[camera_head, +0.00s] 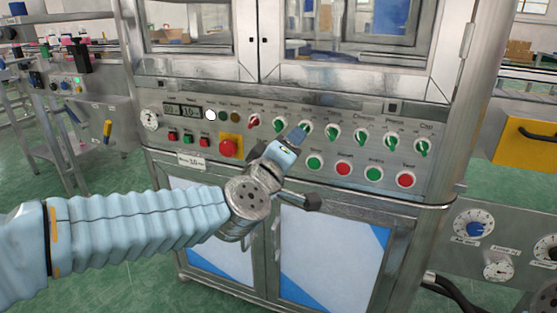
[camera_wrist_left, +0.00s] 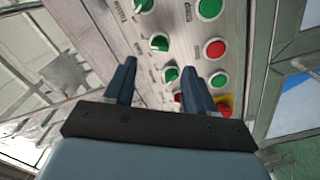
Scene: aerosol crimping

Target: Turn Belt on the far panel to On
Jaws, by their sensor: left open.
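The control panel (camera_head: 225,125) of the steel cabinet has a row of selector knobs: a red one (camera_head: 253,122) at the left, then several green ones, such as the knob at mid-row (camera_head: 332,131). Their labels are too small to read surely, so I cannot tell which is Belt. My left gripper (camera_head: 300,133) is in front of the row's left-middle part and hides some of it. My right gripper is not seen.
Below the knobs are green (camera_head: 315,162) and red (camera_head: 343,168) push buttons. A red emergency button (camera_head: 228,148) on a yellow plate is left of my gripper. Another machine panel (camera_head: 70,85) stands at the left; a panel with dials (camera_head: 480,228) is at lower right.

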